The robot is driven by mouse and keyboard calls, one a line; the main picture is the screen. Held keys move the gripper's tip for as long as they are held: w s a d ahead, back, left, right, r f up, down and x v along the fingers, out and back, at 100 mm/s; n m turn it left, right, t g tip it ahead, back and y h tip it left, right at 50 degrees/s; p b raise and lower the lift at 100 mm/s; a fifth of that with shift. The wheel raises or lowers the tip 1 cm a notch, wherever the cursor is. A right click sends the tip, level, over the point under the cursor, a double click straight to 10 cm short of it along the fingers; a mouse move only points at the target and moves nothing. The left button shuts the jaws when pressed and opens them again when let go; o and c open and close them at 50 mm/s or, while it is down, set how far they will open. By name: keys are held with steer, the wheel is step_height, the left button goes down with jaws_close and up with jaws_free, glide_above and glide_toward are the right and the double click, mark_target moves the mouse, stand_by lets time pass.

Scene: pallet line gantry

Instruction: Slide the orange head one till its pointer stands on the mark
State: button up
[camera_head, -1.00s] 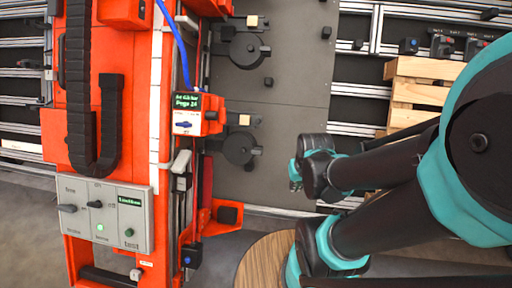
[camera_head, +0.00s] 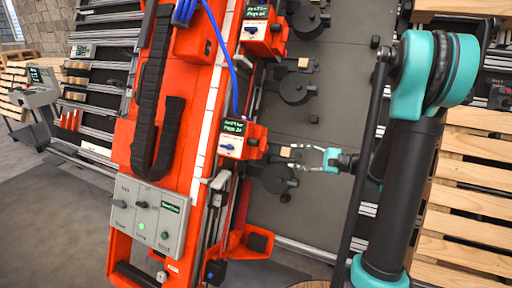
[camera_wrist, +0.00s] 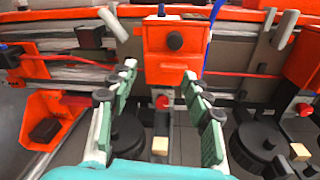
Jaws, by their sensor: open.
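An orange head (camera_head: 244,140) with a small dark screen and a blue knob on its white front sits on the orange beam, above the control box. A second orange head (camera_head: 262,32) sits higher on the beam. I cannot read which is head one. My gripper (camera_head: 292,157) is open, just right of the lower head, fingers pointing at it. In the wrist view an orange head block (camera_wrist: 172,52) with a black round knob stands ahead, between and beyond my gripper's (camera_wrist: 160,75) spread fingers. Contact is not visible. I cannot make out the pointer or mark.
A grey control box (camera_head: 150,215) with switches and a green light is on the beam's lower part. Dark round discs (camera_head: 278,178) with small wooden blocks sit on the grey panel right of the heads. A blue cable (camera_head: 222,50) hangs by the beam. Wooden pallets (camera_head: 470,200) stand at right.

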mark_target(258, 143)
steer(key=shift+m+y, duration=0.3)
steer(key=shift+y, duration=0.3)
steer(key=x, duration=0.5)
steer(key=r+x, duration=0.1)
steer(key=x, duration=0.5)
steer(key=w+x, duration=0.1)
steer(key=x, duration=0.4)
steer(key=shift+w+a+r, duration=0.1)
steer(key=shift+a+r, duration=0.05)
steer(key=shift+r, duration=0.1)
jaws_close()
